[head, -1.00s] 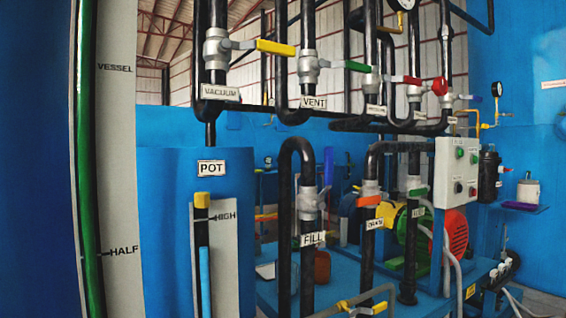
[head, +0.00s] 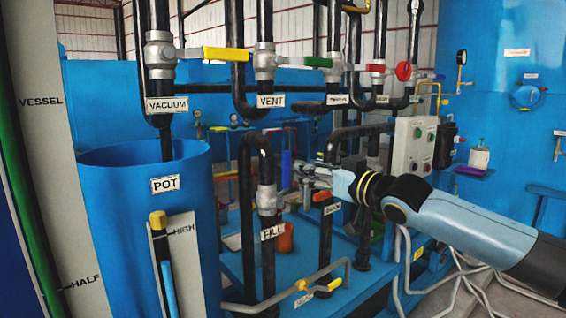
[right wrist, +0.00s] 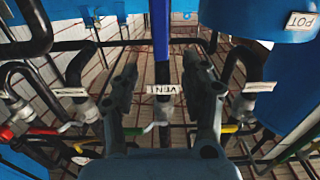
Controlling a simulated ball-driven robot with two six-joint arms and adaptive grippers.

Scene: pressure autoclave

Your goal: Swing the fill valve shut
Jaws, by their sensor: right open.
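The fill valve (head: 266,198) is a grey body on a black vertical pipe, above the FILL label (head: 272,231). Its blue handle (head: 285,170) stands upright, alongside the pipe. My right gripper (head: 306,174) reaches in from the right and is just right of the blue handle, apart from it as far as I can tell. In the right wrist view, which is upside down, a blue bar (right wrist: 161,30), apparently this handle, shows in line with the gap between the open fingers (right wrist: 162,80). My left gripper is not in view.
Above are the yellow vacuum handle (head: 226,54) and green vent handle (head: 304,62). The blue pot (head: 110,205) stands left, the control box (head: 414,146) right. A bent pipe with a yellow-handled valve (head: 303,286) is in front.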

